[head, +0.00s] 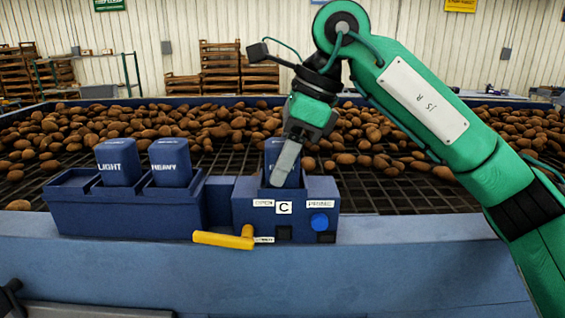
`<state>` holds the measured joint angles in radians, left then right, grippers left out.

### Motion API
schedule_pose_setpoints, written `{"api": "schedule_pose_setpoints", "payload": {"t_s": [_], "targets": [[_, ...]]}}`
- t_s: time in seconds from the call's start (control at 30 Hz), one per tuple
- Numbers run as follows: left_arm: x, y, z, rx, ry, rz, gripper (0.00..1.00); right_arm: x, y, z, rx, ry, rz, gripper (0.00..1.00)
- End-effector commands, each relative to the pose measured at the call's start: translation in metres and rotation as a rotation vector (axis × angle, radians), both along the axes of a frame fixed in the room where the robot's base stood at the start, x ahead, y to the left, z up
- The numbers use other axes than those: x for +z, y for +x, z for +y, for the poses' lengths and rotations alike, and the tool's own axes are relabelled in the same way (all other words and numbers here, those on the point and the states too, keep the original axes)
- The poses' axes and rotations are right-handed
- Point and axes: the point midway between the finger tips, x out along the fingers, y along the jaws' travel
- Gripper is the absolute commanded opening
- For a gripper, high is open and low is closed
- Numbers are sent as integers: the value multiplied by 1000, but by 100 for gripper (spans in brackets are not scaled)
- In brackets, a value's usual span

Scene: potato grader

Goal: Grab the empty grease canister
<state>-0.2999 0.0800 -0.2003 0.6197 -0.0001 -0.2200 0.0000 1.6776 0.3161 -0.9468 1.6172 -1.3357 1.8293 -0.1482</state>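A blue canister (270,152) with a mostly covered label starting with "E" stands upright in the right blue housing (245,210). My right gripper (286,162) reaches down over it from above. One grey finger lies across the canister's front; the other finger is hidden, so I cannot tell whether the grip is closed on it. Two more blue canisters, marked LIGHT (117,164) and HEAVY (170,165), stand in the left blue holder (125,212). My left gripper is not in view.
A yellow handle (222,239) sticks out left from the housing's front, near a blue round knob (319,221). A blue ledge (180,270) runs along the front. Behind lies a dark grate (400,195) with many potatoes. Wooden crates (222,70) stand at the back.

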Motion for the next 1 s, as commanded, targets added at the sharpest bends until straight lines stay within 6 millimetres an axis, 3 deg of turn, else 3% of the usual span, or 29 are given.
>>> {"api": "schedule_pose_setpoints", "payload": {"t_s": [0.03, 0.1, 0.47, 0.63, 0.77, 1.0], "targets": [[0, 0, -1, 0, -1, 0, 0, 0, 0, 0, 0, 0, 0, 37], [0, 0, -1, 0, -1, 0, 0, 0, 0, 0, 0, 0, 0, 24], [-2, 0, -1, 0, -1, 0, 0, 3, 0, 0, 0, 0, -1, 23], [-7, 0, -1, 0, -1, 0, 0, 14, 1, 1, -1, 1, -3, 23], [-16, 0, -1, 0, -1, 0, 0, 34, 0, 1, -1, 1, -4, 23], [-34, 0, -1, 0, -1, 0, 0, 97, -1, 1, 0, 1, -3, 23]]}}
